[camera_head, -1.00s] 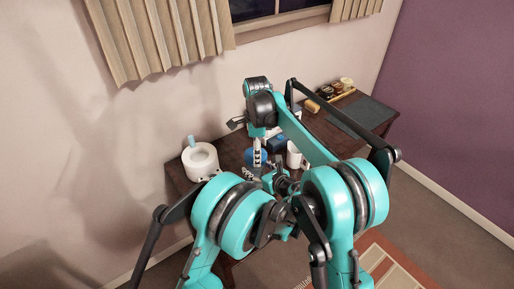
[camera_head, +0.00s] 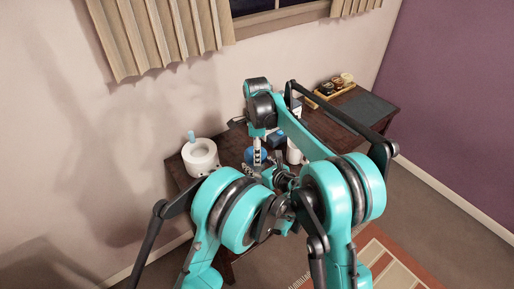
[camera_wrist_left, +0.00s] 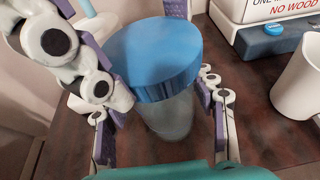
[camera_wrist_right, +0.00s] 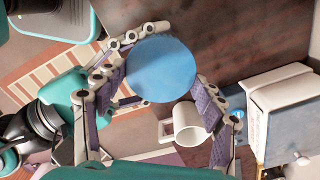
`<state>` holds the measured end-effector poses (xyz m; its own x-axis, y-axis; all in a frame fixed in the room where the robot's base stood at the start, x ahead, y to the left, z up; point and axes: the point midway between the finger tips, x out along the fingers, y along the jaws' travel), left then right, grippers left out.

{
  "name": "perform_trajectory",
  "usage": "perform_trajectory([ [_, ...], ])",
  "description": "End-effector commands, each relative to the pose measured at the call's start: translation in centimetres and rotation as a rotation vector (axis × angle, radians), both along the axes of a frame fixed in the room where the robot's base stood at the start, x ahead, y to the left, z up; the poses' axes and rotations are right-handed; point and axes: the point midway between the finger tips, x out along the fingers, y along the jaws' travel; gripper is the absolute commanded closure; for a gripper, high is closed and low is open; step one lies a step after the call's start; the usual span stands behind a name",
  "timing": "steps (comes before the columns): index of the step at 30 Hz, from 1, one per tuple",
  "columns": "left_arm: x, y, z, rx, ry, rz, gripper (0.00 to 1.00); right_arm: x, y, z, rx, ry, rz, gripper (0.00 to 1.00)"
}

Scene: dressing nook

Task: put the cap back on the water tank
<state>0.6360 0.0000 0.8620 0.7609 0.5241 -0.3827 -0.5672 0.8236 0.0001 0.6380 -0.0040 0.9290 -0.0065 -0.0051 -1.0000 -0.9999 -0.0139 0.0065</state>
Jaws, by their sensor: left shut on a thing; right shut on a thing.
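The blue cap (camera_wrist_left: 155,55) is a wide disc with a ribbed edge, directly over the clear water tank (camera_wrist_left: 172,115) in the left wrist view. I cannot tell whether it is seated or just above the rim. My left gripper (camera_wrist_left: 160,135) is shut on the tank body, one finger on each side. My right gripper (camera_wrist_right: 163,80) is shut on the cap, which also shows in the right wrist view (camera_wrist_right: 160,68). The white round base (camera_head: 201,157) stands at the table's left end in the head view. My arms hide much of the tank there.
A white mug (camera_wrist_right: 188,124) stands close to the grippers. A box with red lettering (camera_wrist_left: 285,10) is beside it. A tray of jars (camera_head: 332,88) and a dark mat (camera_head: 367,107) lie at the table's far right. The wall is close behind the table.

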Motion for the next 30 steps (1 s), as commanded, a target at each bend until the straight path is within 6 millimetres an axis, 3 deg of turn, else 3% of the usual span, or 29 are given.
perform_trajectory([
  [29, 0.0, 0.0, 0.0, -0.001, 0.001, 0.000, 0.96, 0.0, 0.0, -1.3, 0.000, 0.000, 0.000, 0.48],
  [30, 0.0, 0.0, 0.0, -0.001, 0.001, 0.000, 1.00, 0.0, 0.0, -1.2, 0.000, 0.000, -0.002, 0.47],
])
